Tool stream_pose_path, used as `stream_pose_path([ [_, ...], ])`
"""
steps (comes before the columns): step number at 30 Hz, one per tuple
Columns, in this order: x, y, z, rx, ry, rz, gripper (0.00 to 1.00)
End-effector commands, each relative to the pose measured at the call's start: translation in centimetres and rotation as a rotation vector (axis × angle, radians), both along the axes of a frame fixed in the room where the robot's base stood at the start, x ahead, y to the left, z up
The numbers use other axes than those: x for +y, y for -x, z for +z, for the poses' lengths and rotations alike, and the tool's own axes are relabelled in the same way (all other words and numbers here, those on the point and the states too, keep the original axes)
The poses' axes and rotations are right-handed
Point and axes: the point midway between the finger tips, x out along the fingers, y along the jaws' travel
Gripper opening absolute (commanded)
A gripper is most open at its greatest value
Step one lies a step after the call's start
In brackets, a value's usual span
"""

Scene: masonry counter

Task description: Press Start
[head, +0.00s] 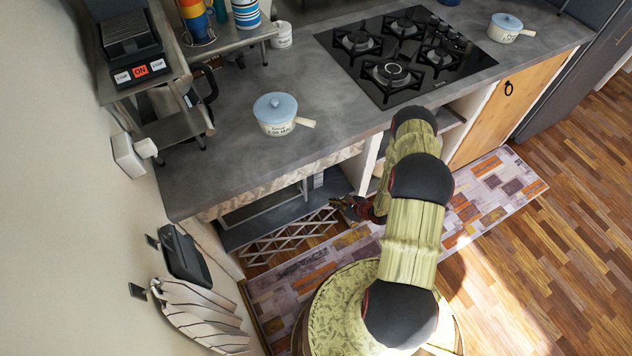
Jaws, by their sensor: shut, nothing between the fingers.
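No button marked "Start" can be read in the head view. A dark appliance (130,45) on a small metal stand at the upper left has a red "ON" button (141,71) between two white buttons marked with cups. Under the counter at lower centre is an open bay with a dark grey panel (245,236) and a white lattice rack (290,238). My gripper (342,204) is low beside the right end of this bay, below counter height. It is shut and empty, small in view, and far from the red button. Any front controls in the bay are hidden.
The grey counter (225,150) holds a blue-lidded pot (275,112) and a black gas hob (400,55). Another lidded pot (506,27) stands at the back right. A patterned rug (490,190) lies along the counter. A wooden cabinet door (510,105) is at right. Wooden floor is open at lower right.

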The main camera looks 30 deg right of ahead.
Motion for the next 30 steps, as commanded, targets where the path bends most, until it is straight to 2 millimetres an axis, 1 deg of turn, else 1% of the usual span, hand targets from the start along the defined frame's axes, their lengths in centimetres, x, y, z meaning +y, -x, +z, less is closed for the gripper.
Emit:
stream_pose_path([
  [1,-0.5,-0.1,-0.1,-0.001,0.014,-0.015,0.0],
  [3,-0.8,-0.2,-0.1,-0.007,0.035,-0.011,0.0],
  [17,-0.7,-0.4,0.0,-0.013,0.047,0.007,0.0],
  [23,-0.7,-2.1,-0.1,-0.014,0.048,0.009,0.0],
  [30,-0.5,-5.3,-0.1,-0.015,0.047,0.01,0.0],
])
